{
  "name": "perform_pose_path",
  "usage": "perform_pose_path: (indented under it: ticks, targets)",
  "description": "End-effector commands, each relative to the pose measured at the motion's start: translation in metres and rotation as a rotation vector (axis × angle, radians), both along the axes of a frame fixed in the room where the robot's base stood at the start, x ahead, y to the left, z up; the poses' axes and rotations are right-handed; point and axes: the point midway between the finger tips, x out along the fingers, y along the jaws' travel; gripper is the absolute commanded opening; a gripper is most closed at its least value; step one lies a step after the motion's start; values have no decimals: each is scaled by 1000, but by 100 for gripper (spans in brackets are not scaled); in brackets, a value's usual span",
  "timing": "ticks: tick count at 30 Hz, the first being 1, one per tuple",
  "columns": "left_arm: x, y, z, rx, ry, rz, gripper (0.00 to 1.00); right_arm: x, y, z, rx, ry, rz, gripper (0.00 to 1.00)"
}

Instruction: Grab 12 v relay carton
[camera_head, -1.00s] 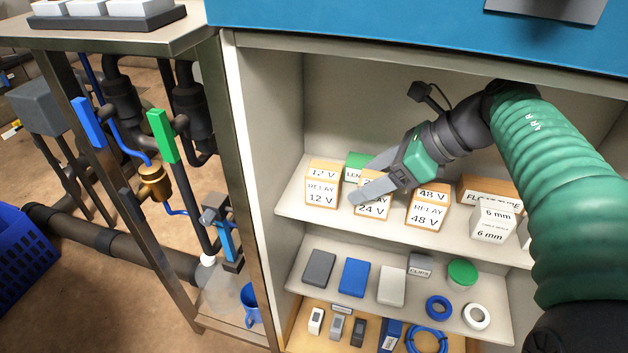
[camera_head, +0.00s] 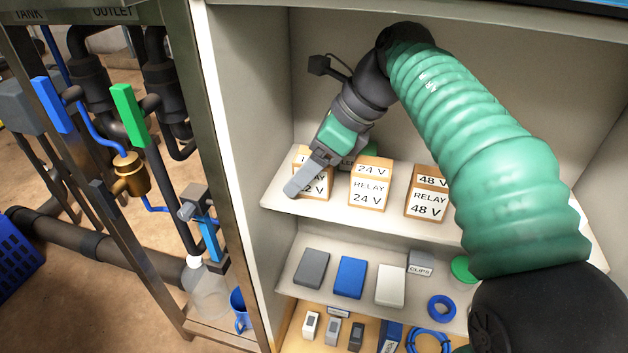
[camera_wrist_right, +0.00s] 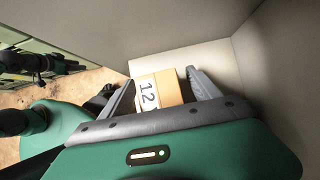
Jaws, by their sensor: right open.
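The 12 V relay carton (camera_head: 322,187), orange with white labels, stands at the left end of the upper shelf. My right gripper (camera_head: 298,174) is in front of it and hides much of its face. In the right wrist view the carton (camera_wrist_right: 160,89) shows its "12" label between the two open fingers of my right gripper (camera_wrist_right: 160,92). I cannot tell whether either finger touches it. My left gripper is not in view.
The 24 V relay carton (camera_head: 369,184) and the 48 V relay carton (camera_head: 427,194) stand to the right on the same shelf. The cabinet's left wall (camera_head: 245,120) is close to the gripper. A lower shelf holds a grey box (camera_head: 312,267) and a blue box (camera_head: 350,277).

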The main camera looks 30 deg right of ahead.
Motion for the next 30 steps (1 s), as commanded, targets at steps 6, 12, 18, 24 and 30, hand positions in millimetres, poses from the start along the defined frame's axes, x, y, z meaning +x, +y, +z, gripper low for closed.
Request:
perform_pose_path:
  ticks: [6, 12, 18, 24, 30]
  targets:
    - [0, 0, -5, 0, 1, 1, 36, 1, -1, -4, 2, -1, -2, 72]
    - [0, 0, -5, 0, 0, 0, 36, 1, -1, -4, 2, -1, -2, 51]
    - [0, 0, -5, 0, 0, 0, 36, 1, -1, -4, 2, -1, -1, 25]
    - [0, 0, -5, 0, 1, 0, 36, 1, -1, -4, 2, -1, -1, 1]
    - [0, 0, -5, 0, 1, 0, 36, 1, -1, -4, 2, -1, -1, 1]
